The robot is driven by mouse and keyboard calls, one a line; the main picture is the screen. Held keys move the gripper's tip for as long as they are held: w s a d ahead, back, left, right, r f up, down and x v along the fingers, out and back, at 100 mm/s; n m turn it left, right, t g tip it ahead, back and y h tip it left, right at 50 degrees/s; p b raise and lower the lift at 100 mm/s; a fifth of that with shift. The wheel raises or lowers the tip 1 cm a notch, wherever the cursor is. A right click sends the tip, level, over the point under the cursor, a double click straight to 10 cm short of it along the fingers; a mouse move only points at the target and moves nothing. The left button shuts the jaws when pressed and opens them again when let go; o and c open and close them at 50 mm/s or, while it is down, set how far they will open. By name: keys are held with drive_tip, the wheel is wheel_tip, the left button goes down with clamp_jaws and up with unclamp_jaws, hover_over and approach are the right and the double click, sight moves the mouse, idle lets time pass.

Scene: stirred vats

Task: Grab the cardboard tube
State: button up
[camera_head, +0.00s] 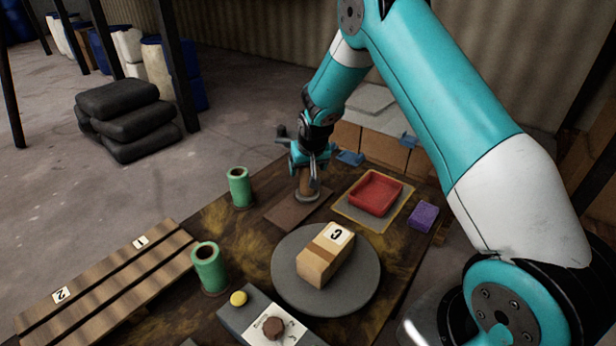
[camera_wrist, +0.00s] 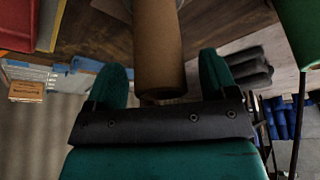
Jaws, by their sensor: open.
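The cardboard tube (camera_head: 306,183) is brown and stands upright on a brown mat (camera_head: 288,213) near the far side of the table. My gripper (camera_head: 308,165) is above and around its upper part in the head view and hides its top. In the wrist view the cardboard tube (camera_wrist: 158,50) runs down between my two teal fingers (camera_wrist: 168,82). The fingers are apart, with a visible gap on each side of the tube.
Green cylinders (camera_head: 240,187) (camera_head: 209,268) stand left of the tube. A red tray (camera_head: 376,193) and a purple block (camera_head: 424,216) are to the right. A box (camera_head: 318,266) marked with a label sits on a round grey plate (camera_head: 283,268). A control box (camera_head: 238,320) is in front.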

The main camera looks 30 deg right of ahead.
drive_tip(key=shift+c, duration=0.3)
drive_tip(key=c, duration=0.9)
drive_tip(key=shift+c, duration=0.2)
